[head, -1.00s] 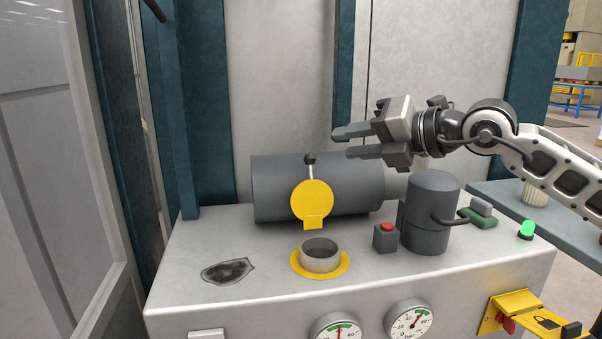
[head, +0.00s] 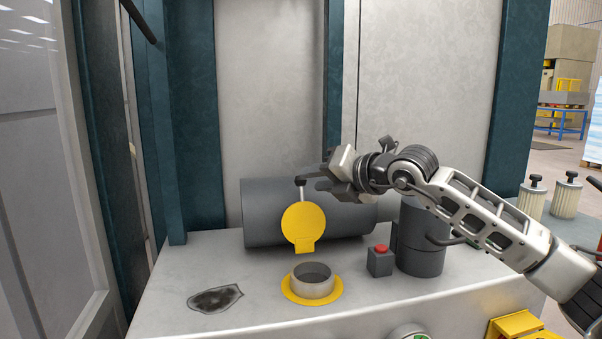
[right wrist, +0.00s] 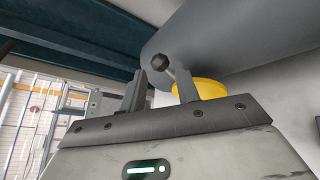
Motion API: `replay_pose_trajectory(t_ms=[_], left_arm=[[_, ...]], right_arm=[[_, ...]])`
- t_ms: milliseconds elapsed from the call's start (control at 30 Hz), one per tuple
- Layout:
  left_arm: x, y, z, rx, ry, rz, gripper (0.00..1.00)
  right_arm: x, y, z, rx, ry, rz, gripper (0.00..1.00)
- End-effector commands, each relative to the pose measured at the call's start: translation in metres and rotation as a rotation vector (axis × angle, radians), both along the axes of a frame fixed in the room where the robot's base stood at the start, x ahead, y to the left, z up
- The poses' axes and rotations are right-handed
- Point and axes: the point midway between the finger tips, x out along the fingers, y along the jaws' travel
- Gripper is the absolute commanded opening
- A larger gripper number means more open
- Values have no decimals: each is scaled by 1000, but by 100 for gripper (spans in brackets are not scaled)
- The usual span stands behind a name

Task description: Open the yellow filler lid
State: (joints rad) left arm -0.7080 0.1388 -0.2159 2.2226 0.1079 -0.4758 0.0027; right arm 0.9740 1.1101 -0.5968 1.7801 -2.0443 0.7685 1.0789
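The yellow filler lid (head: 303,223) stands upright above and behind the filler neck (head: 312,278), whose round mouth is uncovered. A thin stem with a black knob (head: 300,181) sticks up from the lid. My right gripper (head: 318,178) points left, with its fingertips just right of the knob in the head view. In the right wrist view its fingers stand apart, and the knob (right wrist: 162,60) shows beyond the gap between them. The yellow lid (right wrist: 203,88) lies partly behind one finger. I cannot tell whether a finger touches the stem. My left gripper is out of view.
A grey horizontal cylinder (head: 262,215) lies close behind the lid. A red-button box (head: 380,262) and an upright dark canister (head: 420,250) stand to the right, below my right arm. A dark stain (head: 214,299) marks the clear tabletop at left.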

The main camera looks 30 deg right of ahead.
Motion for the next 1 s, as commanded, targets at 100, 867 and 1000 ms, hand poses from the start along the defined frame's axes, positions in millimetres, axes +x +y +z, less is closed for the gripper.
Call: replay_pose_trajectory(t_ms=[100, 867, 1000], left_arm=[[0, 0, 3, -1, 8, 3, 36], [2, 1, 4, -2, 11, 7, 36], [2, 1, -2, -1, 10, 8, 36]], right_arm=[[21, 7, -4, 3, -1, 3, 32], [49, 15, -15, 0, -1, 1, 0], [48, 15, -17, -1, -9, 2, 0]])
